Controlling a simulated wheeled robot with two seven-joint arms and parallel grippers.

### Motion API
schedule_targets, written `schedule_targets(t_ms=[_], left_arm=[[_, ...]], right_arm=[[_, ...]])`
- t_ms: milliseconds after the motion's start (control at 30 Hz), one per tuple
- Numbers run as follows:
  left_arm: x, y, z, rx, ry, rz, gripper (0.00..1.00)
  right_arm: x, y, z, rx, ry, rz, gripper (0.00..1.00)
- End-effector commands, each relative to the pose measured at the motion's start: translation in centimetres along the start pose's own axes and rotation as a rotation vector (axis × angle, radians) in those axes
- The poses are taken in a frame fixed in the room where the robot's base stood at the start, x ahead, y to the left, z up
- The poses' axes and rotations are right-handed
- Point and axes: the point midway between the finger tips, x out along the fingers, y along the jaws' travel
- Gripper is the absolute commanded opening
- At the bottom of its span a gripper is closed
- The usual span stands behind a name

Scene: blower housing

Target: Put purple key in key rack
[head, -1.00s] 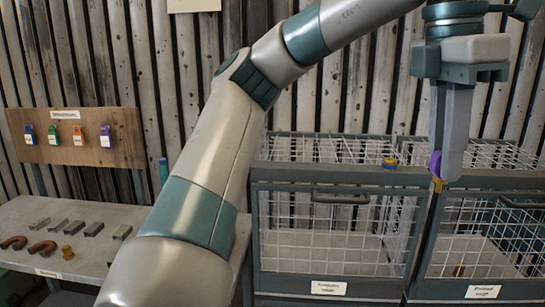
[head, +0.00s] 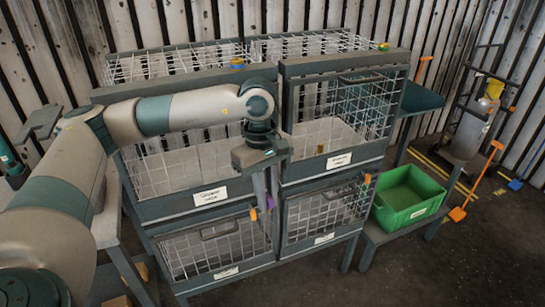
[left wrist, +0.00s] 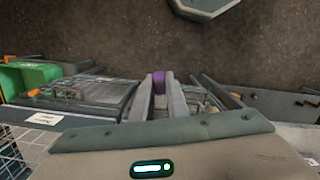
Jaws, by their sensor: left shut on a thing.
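My left gripper (head: 264,204) points down in front of the cages in the head view, shut on the purple key. Only a small part of the purple key (head: 270,202) shows at the fingertips. In the left wrist view the purple key (left wrist: 158,82) shows between the two fingers, mostly hidden by them. The key rack is not in either view now. My right gripper is not in view.
Wire-mesh cages (head: 205,197) with labelled fronts stand close behind the gripper. Small orange pieces (head: 253,214) show at the lower cages. A green crate (head: 408,200) stands at the right. The floor (head: 440,265) at the lower right is clear.

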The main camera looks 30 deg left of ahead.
Motion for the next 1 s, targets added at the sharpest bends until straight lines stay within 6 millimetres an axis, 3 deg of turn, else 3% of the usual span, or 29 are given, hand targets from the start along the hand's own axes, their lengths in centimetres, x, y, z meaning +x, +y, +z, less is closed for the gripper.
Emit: schedule_targets(t_ms=[33, 267, 367, 500, 733, 1000], left_arm=[[1.9, -0.7, -0.1, 0.066, -0.003, -0.014, 0.00], [9.5, -3.5, 0.2, 0.433, -0.002, -0.060, 0.00], [13.3, -5.0, 1.3, 0.635, -0.006, -0.086, 0.00], [17.5, -6.2, 4.3, 0.904, -0.012, -0.112, 0.00], [20.3, -6.3, 8.5, 1.123, -0.011, -0.129, 0.00], [20.7, -6.3, 9.2, 1.159, -0.009, -0.132, 0.00]], right_arm=[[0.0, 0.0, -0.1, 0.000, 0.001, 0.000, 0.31], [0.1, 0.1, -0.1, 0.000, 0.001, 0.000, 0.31], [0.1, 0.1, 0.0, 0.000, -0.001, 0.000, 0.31], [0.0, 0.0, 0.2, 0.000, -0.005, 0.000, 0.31], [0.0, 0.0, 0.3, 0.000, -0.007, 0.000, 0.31], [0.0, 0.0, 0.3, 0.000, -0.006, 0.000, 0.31]])
